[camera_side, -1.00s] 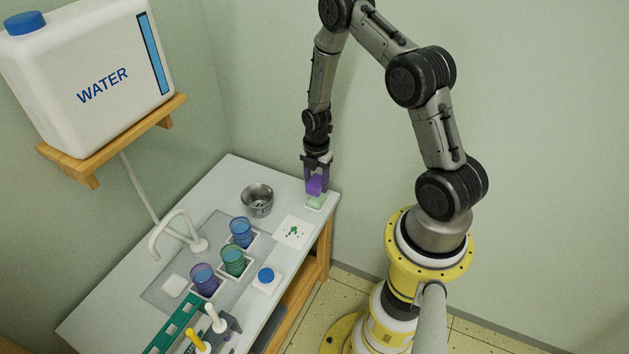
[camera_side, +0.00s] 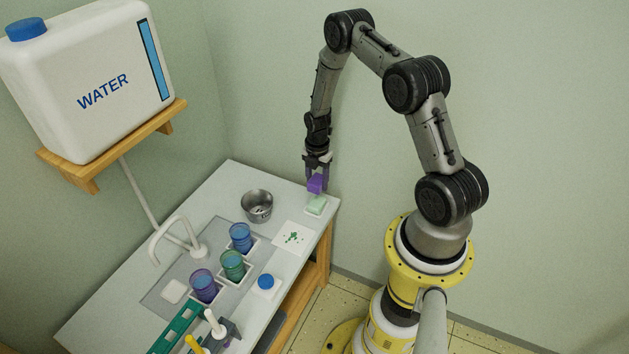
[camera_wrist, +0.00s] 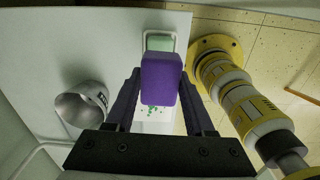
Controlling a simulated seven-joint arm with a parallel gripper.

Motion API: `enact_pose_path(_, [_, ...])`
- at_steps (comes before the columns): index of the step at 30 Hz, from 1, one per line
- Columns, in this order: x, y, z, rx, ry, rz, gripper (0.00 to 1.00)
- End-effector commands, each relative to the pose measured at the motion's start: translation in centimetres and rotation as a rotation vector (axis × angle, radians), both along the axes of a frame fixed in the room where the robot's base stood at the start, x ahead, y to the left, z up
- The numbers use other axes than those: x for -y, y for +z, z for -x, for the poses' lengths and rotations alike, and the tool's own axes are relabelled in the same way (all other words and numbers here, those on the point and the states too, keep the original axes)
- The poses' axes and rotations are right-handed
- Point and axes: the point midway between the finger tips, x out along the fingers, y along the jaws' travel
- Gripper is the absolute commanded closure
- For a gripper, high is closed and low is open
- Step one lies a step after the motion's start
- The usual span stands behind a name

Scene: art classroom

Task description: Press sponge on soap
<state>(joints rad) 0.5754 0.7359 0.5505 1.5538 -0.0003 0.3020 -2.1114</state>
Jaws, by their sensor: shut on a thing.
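A purple sponge (camera_side: 315,184) is held between the fingers of my gripper (camera_side: 317,172), which is shut on it. In the wrist view the sponge (camera_wrist: 160,80) fills the space between the two fingertips (camera_wrist: 160,92). The pale green soap (camera_side: 316,205) lies in a small white dish near the table's back right corner. In the side view the sponge is just above the soap, with a thin gap seeming to show between them. In the wrist view the soap (camera_wrist: 159,43) shows past the sponge's far end, partly hidden by it.
A metal bowl (camera_side: 257,205) stands left of the soap. A white card with green spots (camera_side: 292,238) lies in front of it. Blue (camera_side: 240,237), green (camera_side: 233,265) and purple (camera_side: 203,285) cups stand nearer. The table's right edge is close to the soap.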

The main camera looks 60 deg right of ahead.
Motion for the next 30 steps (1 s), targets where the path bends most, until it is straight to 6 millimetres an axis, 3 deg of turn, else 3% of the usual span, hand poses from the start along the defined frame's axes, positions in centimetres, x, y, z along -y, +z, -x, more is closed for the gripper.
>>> enact_pose_path(15, [-0.1, -4.6, 0.0, 0.000, 0.000, 0.000, 0.91])
enact_pose_path(30, [0.0, -5.3, 0.0, 0.001, 0.000, 0.001, 0.91])
